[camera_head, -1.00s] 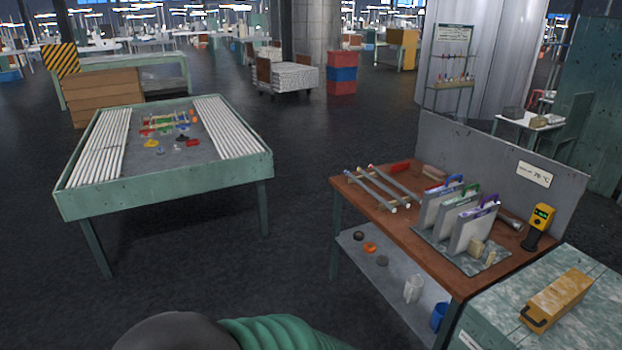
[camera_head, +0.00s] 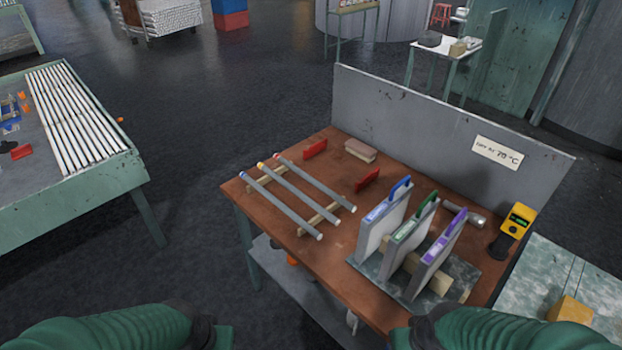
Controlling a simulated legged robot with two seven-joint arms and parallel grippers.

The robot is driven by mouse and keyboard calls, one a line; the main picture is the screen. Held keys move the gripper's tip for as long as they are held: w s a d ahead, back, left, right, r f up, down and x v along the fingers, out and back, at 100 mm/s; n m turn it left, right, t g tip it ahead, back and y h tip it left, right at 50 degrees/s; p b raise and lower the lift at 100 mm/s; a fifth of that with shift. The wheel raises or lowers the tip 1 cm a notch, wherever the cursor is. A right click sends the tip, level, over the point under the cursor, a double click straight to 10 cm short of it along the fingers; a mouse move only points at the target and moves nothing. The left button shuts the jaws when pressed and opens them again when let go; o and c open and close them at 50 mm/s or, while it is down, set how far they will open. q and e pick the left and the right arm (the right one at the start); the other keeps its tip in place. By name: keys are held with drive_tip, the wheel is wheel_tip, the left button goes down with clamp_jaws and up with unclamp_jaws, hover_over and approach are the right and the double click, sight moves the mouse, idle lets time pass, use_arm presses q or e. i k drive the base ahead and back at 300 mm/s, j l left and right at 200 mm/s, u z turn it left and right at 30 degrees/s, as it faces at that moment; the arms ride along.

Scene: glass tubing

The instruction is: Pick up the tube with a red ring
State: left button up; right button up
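Three grey tubes lie side by side on wooden rests on the brown workbench (camera_head: 362,263). The tube with a red ring (camera_head: 315,183) is the one nearest the back panel, its small red band at the upper left end. The tube with a yellow ring (camera_head: 290,188) lies in the middle. The third tube (camera_head: 280,208) is nearest the front left edge; its band looks blue, but it is small. Green sleeved parts of both my arms show at the bottom edge, well short of the tubes. Neither gripper is in view.
Three upright panels with blue, green and purple handles (camera_head: 430,240) stand on a slab right of the tubes. Red blocks (camera_head: 367,180) lie behind the tubes. A grey back panel (camera_head: 420,125) borders the bench. A yellow meter (camera_head: 514,222) stands at right. Another table (camera_head: 100,190) is left.

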sight(334, 196)
drive_tip(key=i+j, duration=0.25)
drive_tip(key=i, duration=0.15)
drive_tip(key=i+j, duration=0.25)
drive_tip(key=i, duration=0.15)
drive_tip(key=i+j, duration=0.25)
drive_tip(key=i, duration=0.15)
